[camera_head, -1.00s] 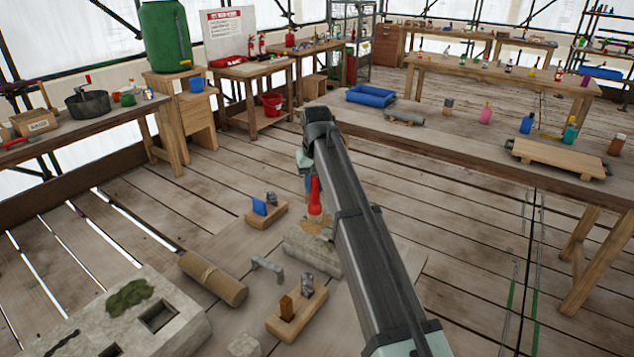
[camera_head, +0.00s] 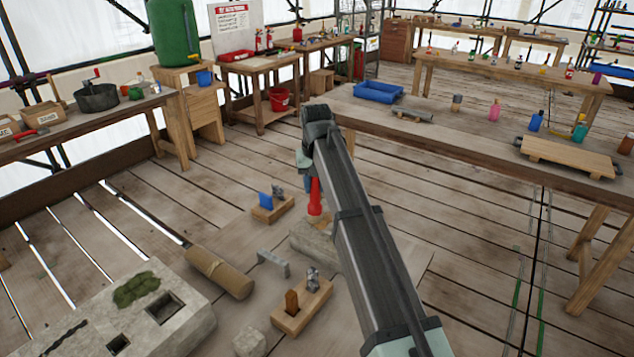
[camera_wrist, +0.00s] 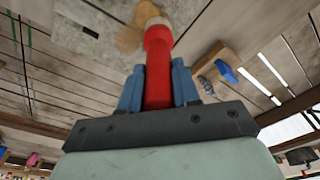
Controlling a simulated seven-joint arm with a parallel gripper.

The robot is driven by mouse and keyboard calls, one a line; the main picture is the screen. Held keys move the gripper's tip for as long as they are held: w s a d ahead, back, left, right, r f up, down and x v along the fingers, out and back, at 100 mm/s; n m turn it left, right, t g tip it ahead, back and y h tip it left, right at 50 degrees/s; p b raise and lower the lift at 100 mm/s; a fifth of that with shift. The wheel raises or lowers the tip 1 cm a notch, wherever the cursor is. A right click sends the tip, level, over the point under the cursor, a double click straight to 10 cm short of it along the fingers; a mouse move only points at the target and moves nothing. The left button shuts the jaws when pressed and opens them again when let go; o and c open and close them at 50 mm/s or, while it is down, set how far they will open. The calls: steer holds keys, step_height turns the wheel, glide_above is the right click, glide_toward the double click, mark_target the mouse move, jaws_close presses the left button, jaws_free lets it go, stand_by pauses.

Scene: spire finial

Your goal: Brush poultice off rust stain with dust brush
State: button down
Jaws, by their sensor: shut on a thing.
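My gripper (camera_wrist: 158,88) is shut on the red handle of the dust brush (camera_wrist: 158,65), its blue fingers on either side in the wrist view. The brush also shows in the head view (camera_head: 315,197), upright, just above a pale stone block (camera_head: 308,236). In the wrist view a tan-brown patch, likely the poultice (camera_wrist: 130,38), lies on the stone around the brush's pale tip. I cannot tell whether the bristles touch it. The rust stain cannot be made out. My arm hides part of the block in the head view.
A larger stone with moss (camera_head: 136,288) and square holes lies at lower left. A mallet (camera_head: 218,272), a metal staple (camera_head: 272,262) and wooden holders (camera_head: 302,308) (camera_head: 272,208) lie near the block. A long workbench (camera_head: 450,138) stands to the right.

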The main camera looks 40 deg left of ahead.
steer(key=shift+s, duration=1.7)
steer(key=shift+d, duration=0.15)
steer(key=shift+d, duration=0.65)
steer(key=shift+w, duration=0.15)
